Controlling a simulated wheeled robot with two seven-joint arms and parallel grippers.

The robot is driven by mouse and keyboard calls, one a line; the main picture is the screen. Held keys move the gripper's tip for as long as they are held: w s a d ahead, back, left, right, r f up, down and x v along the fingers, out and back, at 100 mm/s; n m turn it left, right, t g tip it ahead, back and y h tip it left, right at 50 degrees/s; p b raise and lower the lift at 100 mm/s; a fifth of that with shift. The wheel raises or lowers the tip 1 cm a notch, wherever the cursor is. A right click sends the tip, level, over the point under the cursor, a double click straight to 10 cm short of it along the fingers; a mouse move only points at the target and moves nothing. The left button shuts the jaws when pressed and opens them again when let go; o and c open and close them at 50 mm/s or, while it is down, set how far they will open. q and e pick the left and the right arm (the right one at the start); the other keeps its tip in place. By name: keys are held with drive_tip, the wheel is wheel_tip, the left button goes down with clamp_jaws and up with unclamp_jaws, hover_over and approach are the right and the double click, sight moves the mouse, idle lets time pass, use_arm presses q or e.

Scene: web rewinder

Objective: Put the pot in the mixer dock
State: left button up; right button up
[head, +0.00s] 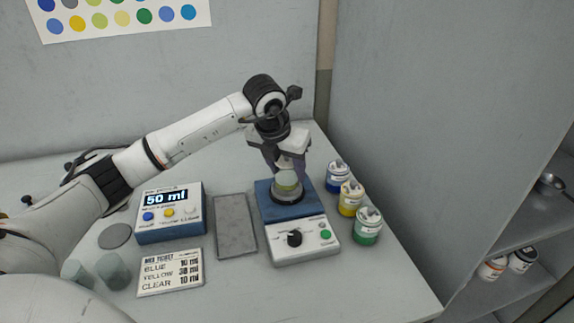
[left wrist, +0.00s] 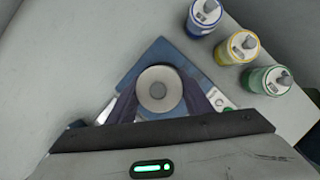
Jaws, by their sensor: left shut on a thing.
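In the left wrist view the pot (left wrist: 159,78) shows from above as a pale round top between the fingers, over the blue mixer base (left wrist: 137,77). My right gripper does not show.
Blue (head: 338,177), yellow (head: 351,198) and green (head: 367,226) paint bottles stand close right of the mixer. A grey plate (head: 235,226), a display box reading 50 ml (head: 170,213), a recipe card (head: 170,273) and grey cups (head: 113,271) lie to the left.

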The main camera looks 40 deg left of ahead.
use_arm(q)
drive_tip(key=shift+f, duration=0.6)
drive_tip(key=shift+f+b, duration=0.3)
drive_tip(key=shift+b, duration=0.15)
drive_tip(key=o, duration=1.8)
drive_tip(key=shift+r+p, duration=2.8)
drive_tip(key=shift+r, duration=1.3)
drive_tip(key=shift+r+p, duration=0.65)
drive_tip(key=shift+r, duration=0.75)
drive_tip(key=shift+s+f, duration=0.1)
